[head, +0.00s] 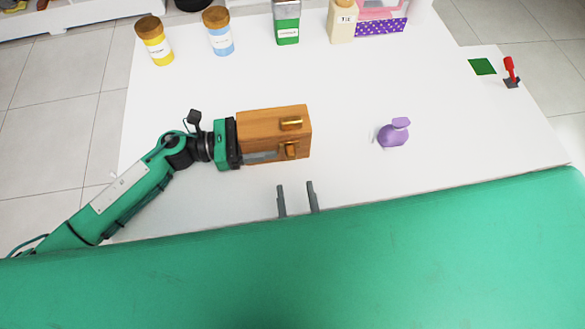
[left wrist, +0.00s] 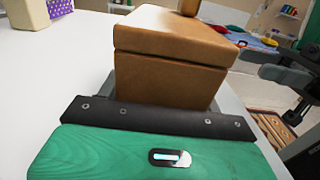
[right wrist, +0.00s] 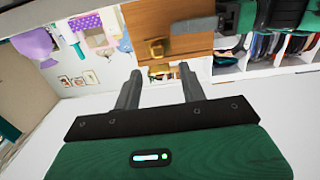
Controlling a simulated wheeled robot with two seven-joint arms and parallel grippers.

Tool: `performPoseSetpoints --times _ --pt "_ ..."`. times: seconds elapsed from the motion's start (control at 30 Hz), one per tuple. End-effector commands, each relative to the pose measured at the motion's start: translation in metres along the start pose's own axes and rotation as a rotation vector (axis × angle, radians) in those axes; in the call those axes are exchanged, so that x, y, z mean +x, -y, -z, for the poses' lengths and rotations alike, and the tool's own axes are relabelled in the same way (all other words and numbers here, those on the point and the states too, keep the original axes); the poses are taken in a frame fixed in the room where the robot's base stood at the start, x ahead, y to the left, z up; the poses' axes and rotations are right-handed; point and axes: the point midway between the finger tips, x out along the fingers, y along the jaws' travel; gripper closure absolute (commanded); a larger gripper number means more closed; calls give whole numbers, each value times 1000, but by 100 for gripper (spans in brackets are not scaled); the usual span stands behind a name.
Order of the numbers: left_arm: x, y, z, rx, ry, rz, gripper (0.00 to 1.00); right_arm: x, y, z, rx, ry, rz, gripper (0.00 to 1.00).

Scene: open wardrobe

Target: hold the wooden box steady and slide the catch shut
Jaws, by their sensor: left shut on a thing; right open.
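The wooden box (head: 262,122) stands on the white table, left of the middle in the head view. My right gripper (head: 298,198) is open and empty, in front of the box near the table's front edge.
Jars (head: 155,41) and bottles (head: 286,22) stand along the back. A green square (head: 482,67) and a red-handled lever (head: 510,70) are at the far right. The table (head: 450,120) between is clear.

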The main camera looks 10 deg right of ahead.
Motion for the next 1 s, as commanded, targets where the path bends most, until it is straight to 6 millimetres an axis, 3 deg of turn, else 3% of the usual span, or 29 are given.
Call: performPoseSetpoints --times 0.1,0.3,0.8,0.83,0.93,1.0 --pt "0 0 0 0 -1 -1 53 -21 0 0 -1 1 3 58" --pt "0 0 0 0 0 -1 53 -39 0 0 1 0 0 58" --pt "0 0 -1 1 1 -1 53 -40 0 0 0 -1 0 58" --pt "0 0 -1 1 1 -1 31 -40 0 0 0 -1 0 58" --pt "0 0 -1 1 1 0 11 -40 0 0 0 -1 0 58" --pt "0 0 -1 1 1 0 9 -40 0 0 0 -1 0 58"
